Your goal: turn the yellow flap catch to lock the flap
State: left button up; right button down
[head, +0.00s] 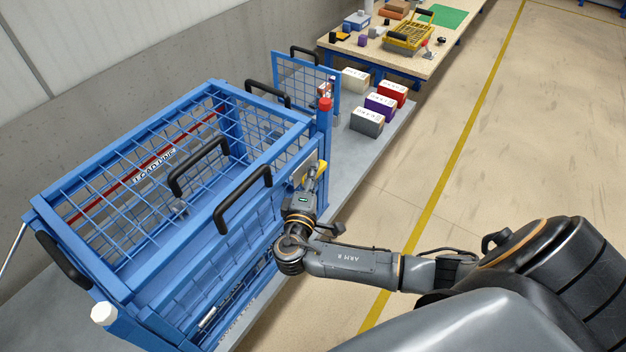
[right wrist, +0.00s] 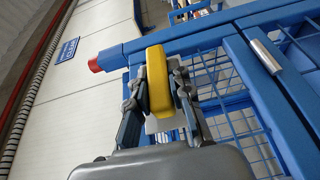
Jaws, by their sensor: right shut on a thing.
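The yellow flap catch (right wrist: 159,80) stands between the two fingers of my right gripper in the right wrist view. My right gripper (right wrist: 160,95) is shut on it, one finger on each side. In the head view the catch (head: 321,170) shows as a small yellow piece on the front corner post side of the blue mesh cage (head: 150,275), and my right gripper (head: 312,180) reaches it from the front. The blue flap (head: 228,262) on the cage front carries black handles. My left gripper is not in view.
A red-capped post (head: 325,104) rises just behind the catch. Several boxes (head: 367,121) stand on the grey platform beyond the cage. A workbench (head: 450,55) with a yellow basket (head: 408,36) is farther back. The floor right of the yellow line is clear.

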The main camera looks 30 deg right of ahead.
dwell(0.6)
jog(key=c, duration=1.2)
grip_release()
jog(key=v, duration=1.2)
jog(key=shift+f, duration=0.35)
jog(key=s+d+f+n+g+y, duration=0.1)
jog(key=s+d+f+g+y, duration=0.2)
jog(key=f, duration=1.3)
jog(key=s+f+n+g+y, duration=0.1)
jog(key=s+f+g+y, duration=0.3)
jog(key=f, duration=1.2)
jog(key=s+a+f+m+g+y, duration=0.1)
jog(key=s+f+m, duration=0.1)
jog(key=s+f, duration=0.3)
jog(key=s+f+m+g+y, duration=0.2)
jog(key=s+f, duration=0.4)
jog(key=s, duration=0.8)
jog(key=s+a+f+m+g+y, duration=0.1)
jog(key=s+f+m, duration=0.3)
jog(key=s, duration=0.5)
notch_tip(320, 180, down, 2)
jog(key=shift+s+a+f+y, duration=0.15)
jog(key=shift+a+y, duration=0.15)
jog(key=shift+y, duration=0.4)
